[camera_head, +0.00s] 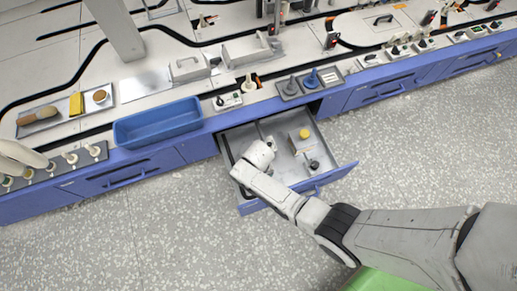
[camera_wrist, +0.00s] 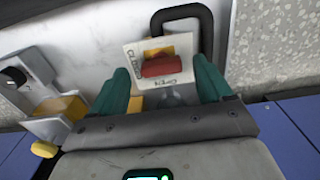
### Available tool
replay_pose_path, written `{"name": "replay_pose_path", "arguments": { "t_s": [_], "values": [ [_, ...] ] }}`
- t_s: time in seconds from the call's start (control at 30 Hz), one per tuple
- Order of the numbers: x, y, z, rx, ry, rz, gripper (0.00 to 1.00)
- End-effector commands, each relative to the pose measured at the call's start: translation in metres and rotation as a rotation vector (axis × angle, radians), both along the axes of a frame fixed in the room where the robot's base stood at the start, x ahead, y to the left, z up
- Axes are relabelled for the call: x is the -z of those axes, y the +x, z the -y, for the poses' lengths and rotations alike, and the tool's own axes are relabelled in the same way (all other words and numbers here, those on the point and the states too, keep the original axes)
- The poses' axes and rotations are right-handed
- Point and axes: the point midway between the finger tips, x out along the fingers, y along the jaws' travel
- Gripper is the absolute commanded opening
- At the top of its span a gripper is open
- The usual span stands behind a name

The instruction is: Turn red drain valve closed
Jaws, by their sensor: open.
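The red drain valve handle (camera_wrist: 168,66) shows in the wrist view, lying roughly level across a pale plate (camera_wrist: 136,51). The plate carries dark lettering at its left and lower edges, and a yellow part shows behind the handle. My gripper (camera_wrist: 164,78) is open, with one green finger on each side of the plate and handle. A gap shows between the fingers and the handle; I cannot tell the depth between them. In the head view my gripper (camera_head: 262,150) is over the left part of an open drawer (camera_head: 325,182). I cannot make out the valve there.
In the head view a yellow piece (camera_head: 304,134) lies in the drawer, and a blue bin (camera_head: 158,122) is on the bench.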

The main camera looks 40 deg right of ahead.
Motion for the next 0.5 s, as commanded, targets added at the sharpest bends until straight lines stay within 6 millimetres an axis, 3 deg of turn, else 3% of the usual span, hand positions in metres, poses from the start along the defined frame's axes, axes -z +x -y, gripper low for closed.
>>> {"name": "replay_pose_path", "arguments": {
  "t_s": [0.3,0.5],
  "values": [
    [-0.066,0.0,0.0,0.0,0.0,0.002,0.79],
    [-0.091,0.001,0.0,0.0,0.0,0.002,0.79]
  ]
}}
